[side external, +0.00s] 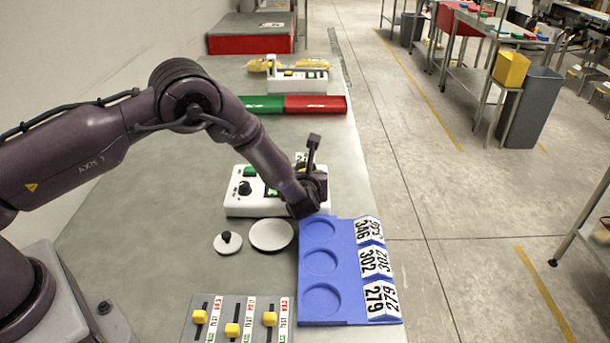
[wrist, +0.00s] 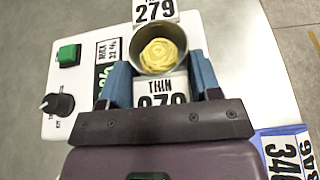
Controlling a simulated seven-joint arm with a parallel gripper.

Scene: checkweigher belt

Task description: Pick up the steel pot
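In the wrist view the steel pot (wrist: 137,61) stands upright with a yellow coiled mass inside, beside white labels reading 279 on the white scale unit (wrist: 62,30). My gripper (wrist: 158,66) is open, its two blue fingers apart, with their tips at the left and right of the pot's near side. I cannot tell whether either finger touches the pot. In the side external view my gripper (side external: 308,192) is low over the right end of the white scale unit (side external: 240,208). The pot is mostly hidden there behind my wrist.
A blue tray (side external: 338,292) with three round recesses and number labels 346, 302 and 279 lies nearer the camera. A white disc (side external: 271,235), a knobbed lid (side external: 228,243) and a slider panel (side external: 213,322) are nearby. A green and red bar (side external: 315,104) lies farther back.

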